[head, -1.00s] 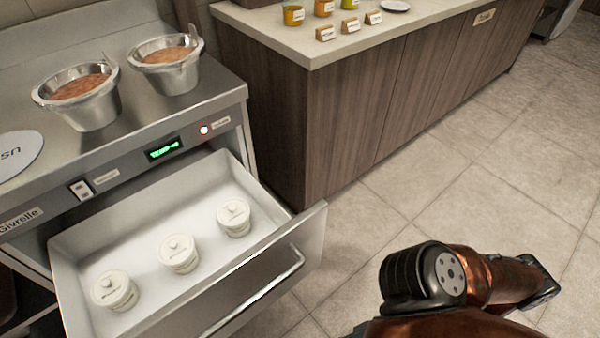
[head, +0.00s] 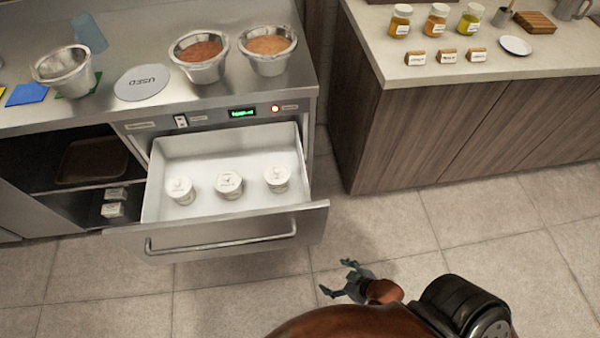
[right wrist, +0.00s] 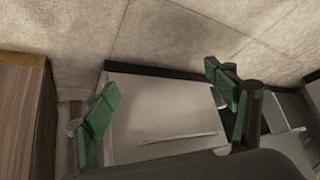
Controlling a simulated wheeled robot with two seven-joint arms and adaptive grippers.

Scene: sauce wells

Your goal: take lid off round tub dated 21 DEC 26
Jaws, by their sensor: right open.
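Three white round lidded tubs stand in the open drawer (head: 240,222): a left tub (head: 181,191), a middle tub (head: 229,185) and a right tub (head: 277,179). Each has a lid with a small knob on top. Their dates are too small to read. My right gripper (head: 337,278) is open and empty over the floor, in front of the drawer and to its right. In the right wrist view its green fingers (right wrist: 162,105) are spread wide, with no tub between them. My left gripper is not in view.
Metal pots with sauce (head: 201,72) and (head: 268,66), an empty metal pot (head: 64,72) and a round plate marked USED (head: 142,83) are on the counter above. A wooden cabinet (head: 400,135) stands right of the drawer. The floor in front is clear.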

